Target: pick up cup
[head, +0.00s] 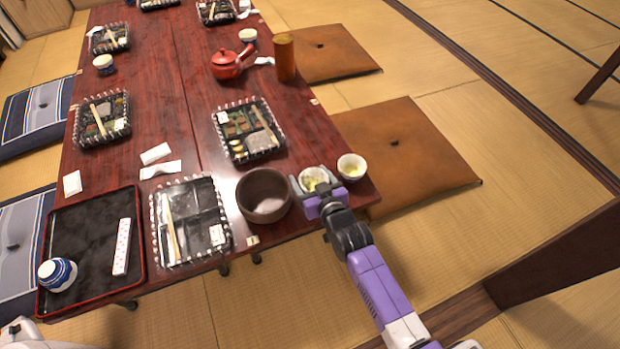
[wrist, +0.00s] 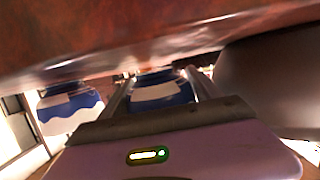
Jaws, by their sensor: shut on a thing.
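A small cup (head: 314,176) with yellow-green contents stands near the right front corner of the table. My gripper (head: 312,186) has its fingers on either side of this cup and is shut on it. In the wrist view the cup (wrist: 160,95) shows its blue and white outer side between the fingers (wrist: 158,84). The cup looks upright. I cannot tell whether its base touches the table. A second similar cup (head: 351,166) stands just to the right, and it also shows at left in the wrist view (wrist: 68,108).
A dark round bowl (head: 264,194) stands close to the left of my gripper. The red-brown table (head: 185,95) also bears several meal trays, a red teapot (head: 228,65) and a wooden cylinder (head: 285,57). A brown cushion (head: 405,150) lies on the floor to the right.

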